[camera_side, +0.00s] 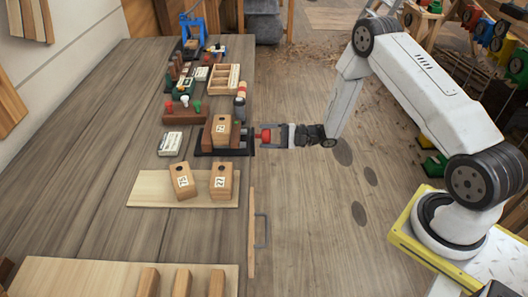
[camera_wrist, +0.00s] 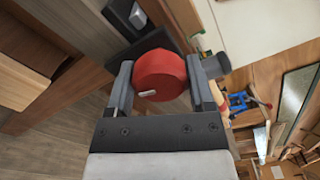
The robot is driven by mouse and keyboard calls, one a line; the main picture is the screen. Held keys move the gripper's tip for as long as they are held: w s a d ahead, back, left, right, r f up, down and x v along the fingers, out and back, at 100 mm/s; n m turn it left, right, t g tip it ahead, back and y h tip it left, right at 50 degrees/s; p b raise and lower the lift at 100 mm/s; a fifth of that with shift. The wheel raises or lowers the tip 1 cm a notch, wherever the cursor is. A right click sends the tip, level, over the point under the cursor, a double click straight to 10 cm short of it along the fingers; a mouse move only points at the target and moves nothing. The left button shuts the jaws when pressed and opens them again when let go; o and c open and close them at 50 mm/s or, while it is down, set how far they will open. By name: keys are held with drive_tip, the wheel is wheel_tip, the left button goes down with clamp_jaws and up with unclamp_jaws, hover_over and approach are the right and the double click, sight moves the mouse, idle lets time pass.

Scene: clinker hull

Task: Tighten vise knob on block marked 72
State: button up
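The vise (camera_side: 203,150) stands at the right edge of the bench with a wooden block (camera_side: 221,124) upright in it. That block has a small white label, too small to read surely. The vise's red knob (camera_side: 265,135) sticks out past the bench edge toward my arm. My gripper (camera_side: 270,135) reaches it level from the right. In the wrist view the red knob (camera_wrist: 160,75) sits between my two fingers (camera_wrist: 160,85), one on each side, and both appear to touch it. A small pale mark shows on the knob's face.
Two labelled wooden blocks (camera_side: 182,181) (camera_side: 221,181) stand on a pale board (camera_side: 150,188) in front of the vise. A drawer handle (camera_side: 262,231) juts from the bench front.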

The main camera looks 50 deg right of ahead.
drive_tip(key=shift+o, duration=1)
drive_tip(key=v, duration=0.7)
drive_tip(key=shift+r, duration=0.1)
idle(0.4)
drive_tip(key=w+r+n+g+h, duration=0.1)
drive_tip(key=w+r+n+h, duration=0.35)
drive_tip(key=h, duration=0.35)
drive_tip(key=s+a+r+n+g+h, duration=0.2)
drive_tip(key=s+a+r+n+g, duration=0.1)
drive_tip(key=s, duration=0.7)
drive_tip(key=s+a+r+n+g+h, duration=0.2)
drive_tip(key=s+a+n+g, duration=0.3)
drive_tip(key=s, duration=0.5)
drive_tip(key=shift+s+a+r+n+g+h, duration=0.2)
drive_tip(key=shift+s+r+n+g+h, duration=0.3)
drive_tip(key=shift+n, duration=0.45)
